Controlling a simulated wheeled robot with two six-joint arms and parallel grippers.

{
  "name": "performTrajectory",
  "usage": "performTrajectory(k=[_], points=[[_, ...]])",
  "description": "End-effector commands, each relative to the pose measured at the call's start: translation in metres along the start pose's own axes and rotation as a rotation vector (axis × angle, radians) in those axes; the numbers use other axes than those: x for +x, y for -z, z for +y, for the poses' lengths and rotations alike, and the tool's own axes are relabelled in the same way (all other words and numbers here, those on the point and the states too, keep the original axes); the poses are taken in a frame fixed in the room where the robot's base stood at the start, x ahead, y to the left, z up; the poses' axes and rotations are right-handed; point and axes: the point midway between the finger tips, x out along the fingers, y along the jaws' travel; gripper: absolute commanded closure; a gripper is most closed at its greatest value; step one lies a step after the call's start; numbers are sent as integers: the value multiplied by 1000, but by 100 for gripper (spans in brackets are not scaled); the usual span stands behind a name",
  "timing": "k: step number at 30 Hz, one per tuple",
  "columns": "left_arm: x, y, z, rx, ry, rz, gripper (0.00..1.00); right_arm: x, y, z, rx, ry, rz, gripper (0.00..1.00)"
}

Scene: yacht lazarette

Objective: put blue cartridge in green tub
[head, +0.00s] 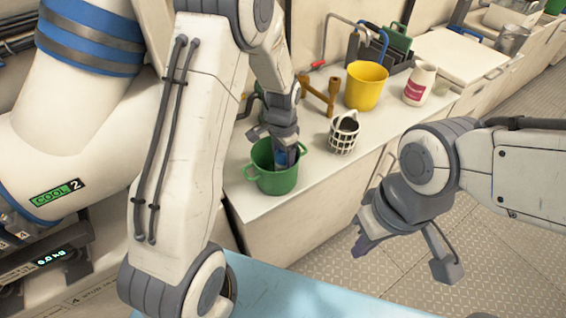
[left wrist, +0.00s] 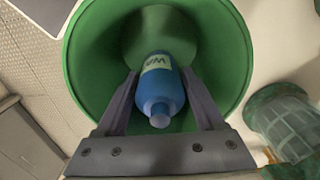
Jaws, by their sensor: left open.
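The green tub (head: 276,178) stands on the white counter, and its round inside fills much of the left wrist view (left wrist: 88,60). The blue cartridge (left wrist: 160,88), with a pale label, is inside the tub's rim between the fingers of my left gripper. My left gripper (head: 286,155) reaches down into the tub from above, with its fingers open on either side of the cartridge. Whether the cartridge rests on the tub's bottom is hard to tell. My right gripper (head: 405,250) is open and empty, over the floor right of the counter.
Right of the tub on the counter (head: 318,170) are a white basket (head: 344,136), a yellow bucket (head: 366,86), a brass-coloured fitting (head: 318,98) and a white bottle (head: 420,85). A light blue surface (head: 285,290) lies at the front.

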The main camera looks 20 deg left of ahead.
Motion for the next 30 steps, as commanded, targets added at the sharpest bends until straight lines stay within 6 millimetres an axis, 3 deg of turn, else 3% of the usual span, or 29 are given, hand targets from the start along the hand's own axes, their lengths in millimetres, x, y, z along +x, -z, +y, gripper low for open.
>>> performTrajectory(k=[9, 19, 22, 25, 27, 30], points=[[-70, 1, -1, 0, 3, 4, 30, -6, 0, 0, 0, 0, 0, 100], [-110, 1, 6, 2, 1, 3, 30, -9, 0, -1, 0, 0, 0, 100], [-126, 1, 40, 7, -1, 13, 30, -9, 0, -1, 0, 0, 0, 100], [-147, -9, 100, 9, -9, 30, 30, -9, 0, -1, 0, 0, 0, 100], [-159, -26, 145, 7, -19, 40, 30, -9, 0, -1, 0, 0, 0, 100], [-168, -60, 198, 0, -37, 50, 30, -9, 0, -1, 0, 0, 0, 100]])
